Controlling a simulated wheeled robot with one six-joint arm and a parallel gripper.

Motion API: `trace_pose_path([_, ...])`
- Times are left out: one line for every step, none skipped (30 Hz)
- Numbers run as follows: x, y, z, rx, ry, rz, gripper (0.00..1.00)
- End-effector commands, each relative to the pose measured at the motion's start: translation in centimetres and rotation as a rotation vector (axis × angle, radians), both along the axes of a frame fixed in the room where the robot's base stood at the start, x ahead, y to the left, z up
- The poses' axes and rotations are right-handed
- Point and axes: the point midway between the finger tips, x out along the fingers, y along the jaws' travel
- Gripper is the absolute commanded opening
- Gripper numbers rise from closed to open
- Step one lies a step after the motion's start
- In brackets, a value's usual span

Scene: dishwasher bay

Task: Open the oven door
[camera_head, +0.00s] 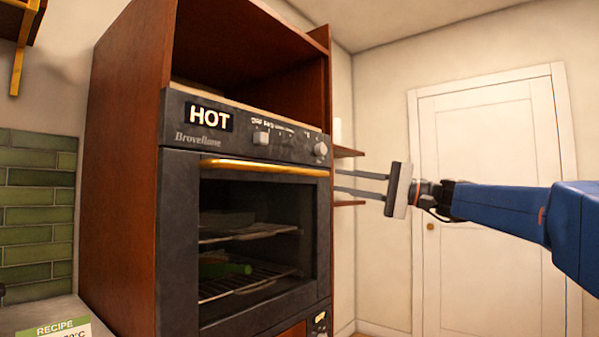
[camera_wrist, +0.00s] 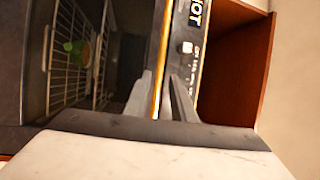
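The oven (camera_head: 245,215) is dark and built into a wooden cabinet. Its door (camera_head: 178,240) looks shut in the head view, with a brass-coloured handle bar (camera_head: 265,168) along its top. My gripper (camera_head: 338,180) reaches in from the right, with its two fingers parted and their tips near the handle's right end. In the wrist view, the handle (camera_wrist: 166,35) runs lengthwise between the parted fingers of my gripper (camera_wrist: 162,88). I cannot tell whether either finger touches the bar. Nothing is seen clamped in the gripper.
A control panel (camera_head: 290,136) with knobs and a "HOT" sign sits above the door. Wire racks and a green item (camera_head: 225,269) show through the glass. Small shelves (camera_head: 347,151) jut out at the cabinet's right. A white door (camera_head: 490,160) stands behind my arm. A recipe card (camera_head: 55,329) lies lower left.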

Motion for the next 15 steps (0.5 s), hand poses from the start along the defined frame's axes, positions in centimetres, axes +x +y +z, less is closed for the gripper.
trace_pose_path([0.1,0.1,0.2,0.006,-0.002,0.002,0.23])
trace_pose_path([0.2,0.2,0.3,0.006,-0.002,0.002,0.23])
trace_pose_path([0.2,0.5,0.3,0.007,-0.003,0.004,0.23])
trace_pose_path([0.3,0.7,0.4,0.007,-0.003,0.005,0.23])
trace_pose_path([0.3,1.0,0.4,0.006,-0.003,0.004,0.23])
trace_pose_path([0.4,1.5,0.5,0.006,-0.003,0.004,0.23])
trace_pose_path([0.5,1.8,0.5,0.006,-0.003,0.004,0.23])
trace_pose_path([0.6,2.2,0.6,0.006,-0.003,0.004,0.23])
trace_pose_path([0.8,2.8,0.7,0.005,-0.001,0.006,0.23])
trace_pose_path([0.9,3.3,0.8,0.006,-0.001,0.005,0.23])
trace_pose_path([1.0,3.7,0.8,0.005,-0.001,0.006,0.23])
trace_pose_path([1.2,4.3,0.9,0.005,-0.001,0.006,0.23])
trace_pose_path([1.3,4.8,1.0,0.006,-0.001,0.005,0.23])
trace_pose_path([1.4,5.2,1.1,0.005,-0.001,0.006,0.23])
trace_pose_path([1.5,5.8,1.3,0.005,-0.002,0.005,0.23])
